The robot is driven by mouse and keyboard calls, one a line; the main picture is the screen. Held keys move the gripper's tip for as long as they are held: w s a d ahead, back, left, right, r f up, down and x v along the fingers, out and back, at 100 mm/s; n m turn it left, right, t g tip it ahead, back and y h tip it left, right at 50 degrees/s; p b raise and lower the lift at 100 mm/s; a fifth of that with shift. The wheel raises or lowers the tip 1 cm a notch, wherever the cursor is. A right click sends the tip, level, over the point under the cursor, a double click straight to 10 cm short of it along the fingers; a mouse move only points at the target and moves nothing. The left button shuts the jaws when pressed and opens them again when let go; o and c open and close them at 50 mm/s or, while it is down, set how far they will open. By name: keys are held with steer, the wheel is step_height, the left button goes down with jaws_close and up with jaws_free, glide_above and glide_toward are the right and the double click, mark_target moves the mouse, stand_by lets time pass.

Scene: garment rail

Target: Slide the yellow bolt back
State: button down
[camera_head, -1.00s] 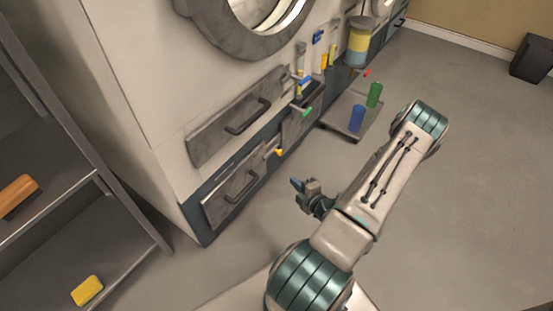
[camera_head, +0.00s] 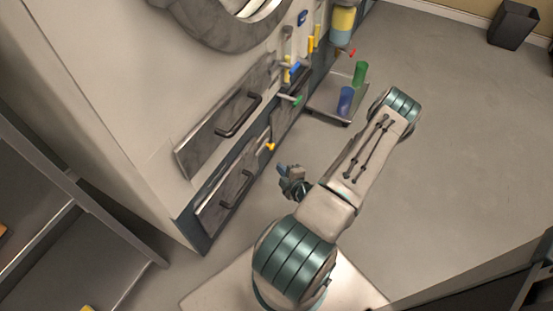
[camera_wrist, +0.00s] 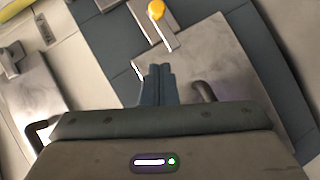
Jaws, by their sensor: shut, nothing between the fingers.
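The yellow bolt knob (camera_head: 270,147) sits on the machine's lower front, at the upper right corner of the lower drawer (camera_head: 225,196). In the wrist view the yellow knob (camera_wrist: 156,10) is at the top edge, beside a pale metal plate. My gripper (camera_head: 282,170) is in front of the lower drawer, apart from the knob. In the wrist view its fingers (camera_wrist: 158,70) are together with nothing between them, pointing up towards the knob. The lower drawer's handle (camera_wrist: 203,92) is to the right of the fingers, partly hidden by my gripper.
An upper drawer (camera_head: 225,128) with a dark handle is above. A low platform (camera_head: 325,112) holds a blue cup (camera_head: 345,100) and a green cup (camera_head: 361,73). A shelf rack (camera_head: 95,245) stands left.

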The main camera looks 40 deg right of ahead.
steer(key=d+f+b+x, duration=0.1)
steer(key=b+x, duration=0.4)
steer(key=x, duration=0.7)
steer(key=shift+s+d+b, duration=0.25)
steer(key=shift+d+b, duration=0.05)
steer(key=shift+d, duration=0.4)
steer(key=shift+w+d+p, duration=0.1)
steer(key=shift+w+d, duration=0.2)
steer(key=shift+d, duration=0.45)
steer(key=shift+w+d+p, duration=0.15)
steer(key=shift+w+d, duration=0.1)
steer(key=shift+d, duration=0.5)
steer(key=shift+w+d+p, duration=0.1)
steer(key=shift+w+d, duration=0.2)
steer(key=shift+d, duration=0.4)
steer(key=shift+r, duration=0.1)
steer(key=a+p+v, duration=0.2)
steer(key=p+v, duration=0.5)
steer(key=v, duration=0.6)
steer(key=shift+w+a+r, duration=0.3)
steer(key=shift+w+a, duration=0.05)
steer(key=shift+a, duration=0.05)
